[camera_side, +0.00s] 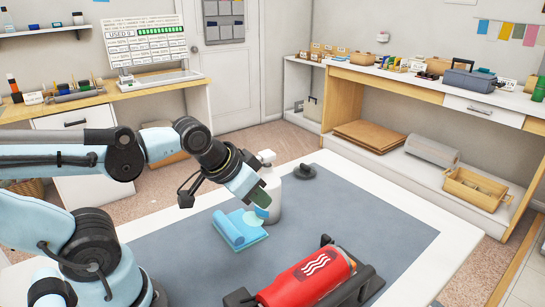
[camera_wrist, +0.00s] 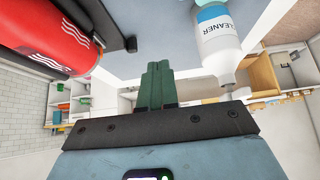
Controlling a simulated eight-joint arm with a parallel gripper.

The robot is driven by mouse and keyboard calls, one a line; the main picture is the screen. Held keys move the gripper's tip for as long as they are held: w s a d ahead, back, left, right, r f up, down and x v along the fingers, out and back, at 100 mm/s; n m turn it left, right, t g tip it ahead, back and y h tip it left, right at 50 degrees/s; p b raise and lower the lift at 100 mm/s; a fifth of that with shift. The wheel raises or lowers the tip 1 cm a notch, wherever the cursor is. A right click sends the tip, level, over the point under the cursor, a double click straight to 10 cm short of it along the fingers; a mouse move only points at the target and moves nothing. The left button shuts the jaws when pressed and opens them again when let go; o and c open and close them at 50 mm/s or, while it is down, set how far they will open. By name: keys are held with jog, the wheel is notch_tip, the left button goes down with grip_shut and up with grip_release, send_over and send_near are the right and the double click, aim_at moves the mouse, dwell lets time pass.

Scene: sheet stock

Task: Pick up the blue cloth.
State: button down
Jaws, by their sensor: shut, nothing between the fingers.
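The blue cloth (camera_side: 252,241) lies on the grey mat in the middle of the table in the side view. It looks folded flat, with a rolled part along its left side and a paler patch on its right. My gripper (camera_side: 262,203) is above and to the right of the cloth, in front of a white bottle. In the wrist view my gripper (camera_wrist: 157,70) shows its green fingers together, with nothing between them. I cannot make out the cloth in the wrist view.
The white cleaner bottle (camera_side: 268,188) stands close behind my gripper, and also shows in the wrist view (camera_wrist: 218,40). A red cylinder (camera_side: 305,282) lies on a dark stand at the front. A dark round object (camera_side: 306,172) sits farther back. The mat's right side (camera_side: 385,230) is clear.

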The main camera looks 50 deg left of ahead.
jog(key=c, duration=1.8)
grip_release()
jog(key=o, duration=1)
jog(key=m+g, duration=0.7)
jog(key=m, duration=1.1)
send_over(227, 223)
jog(key=shift+f, duration=6.15)
